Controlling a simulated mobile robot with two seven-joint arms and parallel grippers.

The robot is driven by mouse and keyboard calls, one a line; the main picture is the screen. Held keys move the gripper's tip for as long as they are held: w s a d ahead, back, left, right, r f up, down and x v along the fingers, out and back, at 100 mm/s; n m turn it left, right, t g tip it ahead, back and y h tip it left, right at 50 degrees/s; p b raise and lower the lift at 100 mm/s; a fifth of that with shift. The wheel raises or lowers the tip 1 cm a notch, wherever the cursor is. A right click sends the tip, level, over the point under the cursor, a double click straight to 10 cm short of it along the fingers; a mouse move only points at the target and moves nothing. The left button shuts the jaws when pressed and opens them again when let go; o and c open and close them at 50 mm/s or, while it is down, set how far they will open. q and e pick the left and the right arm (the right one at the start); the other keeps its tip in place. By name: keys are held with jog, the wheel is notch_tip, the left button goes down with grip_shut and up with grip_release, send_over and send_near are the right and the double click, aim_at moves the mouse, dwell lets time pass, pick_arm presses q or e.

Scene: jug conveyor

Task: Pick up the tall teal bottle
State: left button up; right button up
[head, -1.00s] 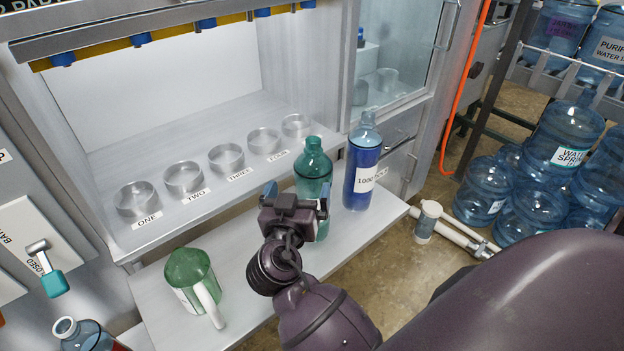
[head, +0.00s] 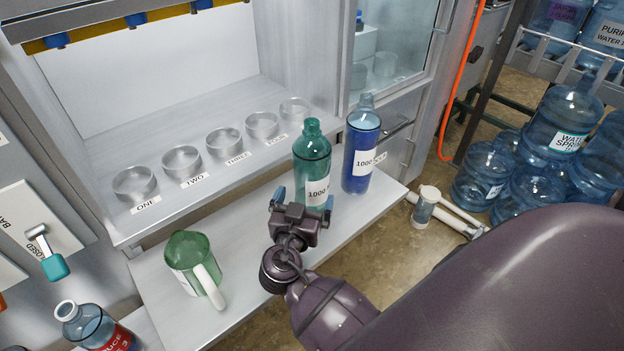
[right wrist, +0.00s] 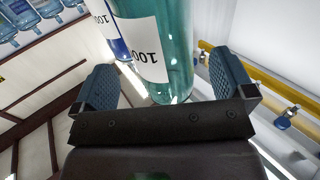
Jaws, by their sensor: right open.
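The tall teal bottle (head: 311,160) stands upright on the lower shelf, with a white label reading 1000. It also shows in the right wrist view (right wrist: 177,45), seen between and beyond the fingers. My right gripper (head: 301,198) is open in front of the bottle, its blue fingertips to either side of the bottle's lower part in the head view. In the right wrist view the open jaws (right wrist: 160,88) show a gap on both sides of the bottle, and no contact is visible. My left gripper is not in view.
A blue bottle (head: 360,150) stands just right of the teal one. A green jug (head: 190,256) with a white handle stands left on the lower shelf (head: 245,288). Several clear dishes (head: 182,162) sit on the ledge above. A red-labelled bottle (head: 90,325) is at lower left.

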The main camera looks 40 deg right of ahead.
aim_at(307, 192)
jog(key=x, duration=0.4)
jog(key=shift+w+d+r+p, duration=0.1)
jog(key=shift+w+d+p, duration=0.15)
jog(key=shift+p, duration=0.1)
jog(key=shift+w+d, duration=0.45)
jog(key=shift+d, duration=0.1)
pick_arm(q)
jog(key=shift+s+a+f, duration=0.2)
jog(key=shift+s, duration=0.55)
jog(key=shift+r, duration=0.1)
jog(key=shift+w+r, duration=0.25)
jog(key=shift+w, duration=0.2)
pick_arm(e)
jog(key=c, duration=0.9)
